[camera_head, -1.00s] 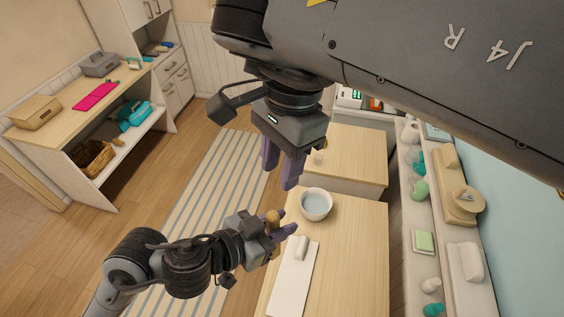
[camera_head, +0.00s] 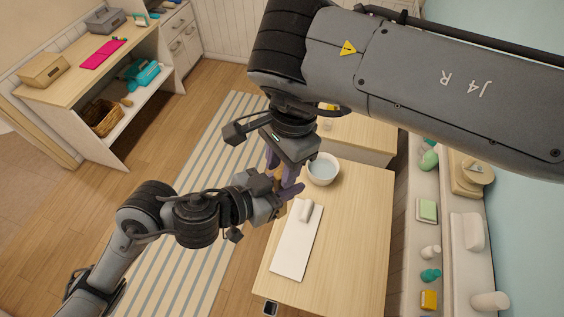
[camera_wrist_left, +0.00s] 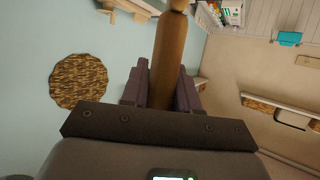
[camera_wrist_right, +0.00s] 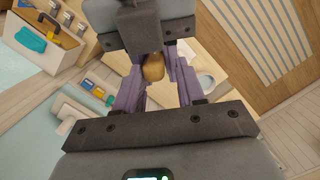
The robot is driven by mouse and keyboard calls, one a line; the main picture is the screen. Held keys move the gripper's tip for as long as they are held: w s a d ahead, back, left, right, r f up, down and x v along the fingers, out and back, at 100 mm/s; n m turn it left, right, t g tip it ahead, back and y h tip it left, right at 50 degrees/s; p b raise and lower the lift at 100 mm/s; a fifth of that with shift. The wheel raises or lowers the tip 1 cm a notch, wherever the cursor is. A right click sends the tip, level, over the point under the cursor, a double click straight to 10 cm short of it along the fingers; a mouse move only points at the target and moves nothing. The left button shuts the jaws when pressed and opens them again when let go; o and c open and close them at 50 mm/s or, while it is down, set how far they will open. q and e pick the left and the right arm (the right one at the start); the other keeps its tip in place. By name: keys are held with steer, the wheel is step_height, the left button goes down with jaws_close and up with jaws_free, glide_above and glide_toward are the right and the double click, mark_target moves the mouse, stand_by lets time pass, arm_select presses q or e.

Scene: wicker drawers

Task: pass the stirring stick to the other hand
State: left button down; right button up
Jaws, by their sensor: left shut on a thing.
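My left gripper (camera_head: 284,193) is shut on the brown wooden stirring stick (camera_wrist_left: 170,48). The stick runs outward between its purple fingers and ends in a rounded knob. My right gripper (camera_head: 282,172) has come down from above beside the left one. In the right wrist view its fingers stand apart, with the stick's knob (camera_wrist_right: 153,67) between them; I cannot tell if they touch it. In the head view most of the stick (camera_head: 280,177) is hidden by the fingers.
A white bowl (camera_head: 329,181) stands on the wooden table close to the grippers. A white board (camera_head: 291,252) with a small white object (camera_head: 305,210) lies in front. The table's right front is bare.

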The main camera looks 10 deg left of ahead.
arm_select(q)
steer(key=shift+d, duration=0.1)
arm_select(e)
jaws_close()
arm_select(q)
steer(key=c, duration=0.8)
jaws_free()
